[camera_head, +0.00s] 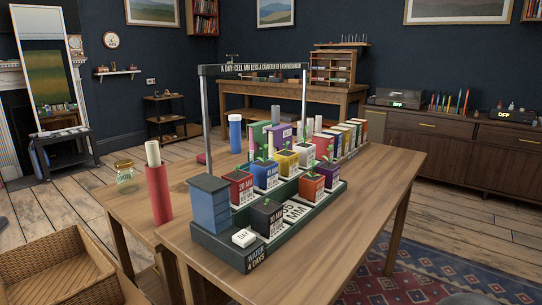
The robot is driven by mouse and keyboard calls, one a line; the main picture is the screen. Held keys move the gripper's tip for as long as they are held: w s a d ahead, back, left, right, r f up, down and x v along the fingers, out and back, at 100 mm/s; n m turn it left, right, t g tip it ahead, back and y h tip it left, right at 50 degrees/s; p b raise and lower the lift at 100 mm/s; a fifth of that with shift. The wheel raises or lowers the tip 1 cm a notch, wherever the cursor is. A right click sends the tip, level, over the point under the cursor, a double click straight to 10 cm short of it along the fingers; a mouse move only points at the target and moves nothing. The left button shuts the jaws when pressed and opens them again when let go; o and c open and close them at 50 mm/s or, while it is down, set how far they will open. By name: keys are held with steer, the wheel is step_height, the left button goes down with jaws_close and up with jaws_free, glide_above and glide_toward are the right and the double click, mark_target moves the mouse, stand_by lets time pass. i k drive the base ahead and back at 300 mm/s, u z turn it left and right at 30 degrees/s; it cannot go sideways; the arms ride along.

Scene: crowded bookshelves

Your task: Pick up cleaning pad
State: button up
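I cannot clearly pick out a cleaning pad. A small white block (244,237) with dark lettering lies at the front of the dark green stand (222,240); I cannot tell if it is the pad. A white lettered piece (295,211) lies farther back on the same stand. The stand is on the wooden table (345,240) and holds several coloured pots with seedlings, such as a black one (267,218), a red one (238,188) and an orange one (311,187). My gripper is not in view.
A blue stacked block (209,205) stands at the stand's left end. A red cylinder (159,195) and a glass jar (124,172) are on the table's left part. A wicker basket (60,270) is at lower left. A thin overhead frame (255,68) rises over the table. The table's front right is clear.

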mark_target(201, 158)
steer(key=z, duration=1.05)
steer(key=i, duration=5.6)
steer(key=u, duration=3.15)
steer(key=i, duration=2.8)
